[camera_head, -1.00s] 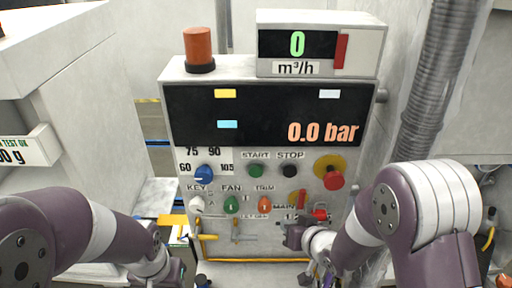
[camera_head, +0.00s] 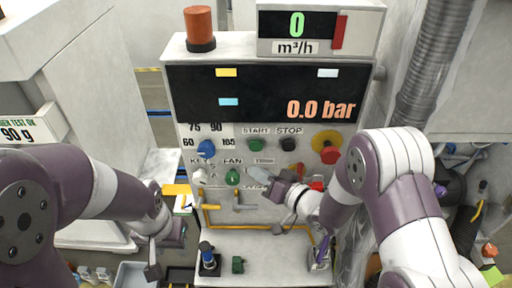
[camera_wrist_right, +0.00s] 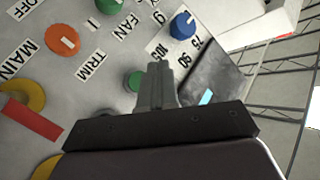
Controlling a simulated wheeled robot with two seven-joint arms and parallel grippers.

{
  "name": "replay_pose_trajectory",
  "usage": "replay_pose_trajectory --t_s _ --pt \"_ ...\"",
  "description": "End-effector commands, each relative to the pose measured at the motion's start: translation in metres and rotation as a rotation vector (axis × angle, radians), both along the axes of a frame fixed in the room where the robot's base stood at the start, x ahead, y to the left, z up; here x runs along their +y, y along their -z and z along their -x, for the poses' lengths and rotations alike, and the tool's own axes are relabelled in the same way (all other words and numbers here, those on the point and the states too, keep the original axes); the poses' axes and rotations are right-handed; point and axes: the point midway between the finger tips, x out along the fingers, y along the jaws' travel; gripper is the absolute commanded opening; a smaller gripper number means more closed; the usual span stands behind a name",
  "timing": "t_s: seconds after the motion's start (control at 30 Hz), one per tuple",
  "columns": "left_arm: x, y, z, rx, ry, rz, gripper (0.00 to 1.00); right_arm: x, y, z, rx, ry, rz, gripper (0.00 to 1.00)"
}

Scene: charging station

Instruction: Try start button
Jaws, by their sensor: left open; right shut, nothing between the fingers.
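The green start button (camera_head: 255,144) sits below the START label on the grey panel, left of the black stop button (camera_head: 289,143). My right gripper (camera_head: 256,173) is shut and empty in front of the panel, a little below the start button in the head view, and covers the orange trim knob. In the right wrist view its shut fingers (camera_wrist_right: 157,68) stand right beside the green start button (camera_wrist_right: 135,82) and partly hide it. I cannot tell whether they touch. My left gripper (camera_head: 158,255) is open and empty at the lower left, away from the panel.
Near the right gripper are the blue knob (camera_head: 206,148), the green fan knob (camera_head: 232,177), the red emergency button (camera_head: 329,154) and grey valve levers below. The display reads 0.0 bar. A blue-topped fitting (camera_head: 207,258) and a small green part (camera_head: 238,265) stand on the ledge.

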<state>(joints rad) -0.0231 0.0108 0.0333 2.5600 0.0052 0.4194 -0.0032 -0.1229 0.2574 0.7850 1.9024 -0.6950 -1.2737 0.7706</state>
Motion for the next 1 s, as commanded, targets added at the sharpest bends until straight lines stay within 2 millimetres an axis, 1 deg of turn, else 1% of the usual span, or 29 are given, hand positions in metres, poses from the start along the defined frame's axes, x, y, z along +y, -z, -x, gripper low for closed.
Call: replay_pose_trajectory --t_s 0.1,0.2,0.4,0.57,1.0 --pt "0.000 0.003 0.000 0.000 0.000 0.000 0.43 0.000 0.001 -0.018 -0.001 0.000 0.000 0.00" --pt "0.000 0.005 0.000 0.000 0.000 0.000 0.43 0.000 0.001 -0.031 -0.001 0.000 0.001 0.00" --pt "0.000 0.007 0.000 0.000 0.000 0.000 0.43 0.000 0.000 -0.049 -0.001 0.000 0.001 0.00" --pt "0.000 0.007 0.000 0.000 0.000 0.000 0.43 0.000 0.000 -0.053 0.000 0.000 0.000 0.00" --pt "0.000 0.007 0.000 0.000 0.000 0.000 0.43 0.000 0.000 -0.053 0.000 0.001 0.001 0.00"
